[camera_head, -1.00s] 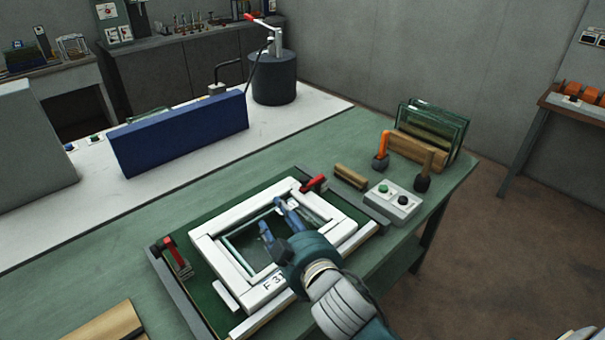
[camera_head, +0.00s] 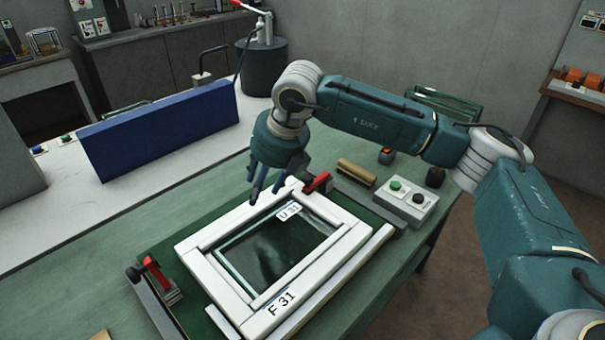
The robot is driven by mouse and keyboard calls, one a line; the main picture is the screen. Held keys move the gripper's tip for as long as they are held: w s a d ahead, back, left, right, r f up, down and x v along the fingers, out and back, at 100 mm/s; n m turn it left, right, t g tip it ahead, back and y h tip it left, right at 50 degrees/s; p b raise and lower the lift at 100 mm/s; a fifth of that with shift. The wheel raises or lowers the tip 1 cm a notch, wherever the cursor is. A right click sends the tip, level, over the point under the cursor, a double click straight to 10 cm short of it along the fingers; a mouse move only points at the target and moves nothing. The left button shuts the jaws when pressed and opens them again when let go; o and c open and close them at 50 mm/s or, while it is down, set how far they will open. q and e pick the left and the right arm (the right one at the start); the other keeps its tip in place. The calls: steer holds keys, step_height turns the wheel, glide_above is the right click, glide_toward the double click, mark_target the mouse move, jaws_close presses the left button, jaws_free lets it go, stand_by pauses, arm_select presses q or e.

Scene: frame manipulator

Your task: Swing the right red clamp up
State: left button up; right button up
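The right red clamp (camera_head: 318,182) is at the far right corner of the white frame (camera_head: 205,275); its red handle slants low beside the frame. The left red clamp (camera_head: 154,270) stands at the frame's left side. A dark glass pane (camera_head: 265,255) labelled U 31 lies inside the frame, which is marked F 31. My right gripper (camera_head: 264,194) points down over the frame's far edge, left of the right clamp and apart from it. Its blue fingers look spread and empty. My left gripper is not in view.
A grey button box (camera_head: 407,203) and a wooden block (camera_head: 356,173) lie right of the right clamp. A long blue block (camera_head: 165,135) stands on the white bench behind. My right arm hides part of the glass rack (camera_head: 447,103). Green bench top is clear at left.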

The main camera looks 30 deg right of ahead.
mark_target(308, 177)
steer(key=w+d+r+m+h, duration=0.1)
steer(key=d+r+h, duration=0.1)
steer(key=d, duration=0.4)
steer(key=w+d+r+m+h, duration=0.1)
steer(key=d+r+h, duration=0.1)
steer(key=d, duration=0.4)
arm_select(q)
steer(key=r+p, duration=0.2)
steer(key=p, duration=0.1)
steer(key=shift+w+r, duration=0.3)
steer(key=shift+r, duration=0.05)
arm_select(e)
steer(key=shift+m, duration=0.3)
steer(key=x, duration=1.1)
steer(key=shift+d, duration=0.3)
steer(key=shift+r, duration=0.1)
jaws_close()
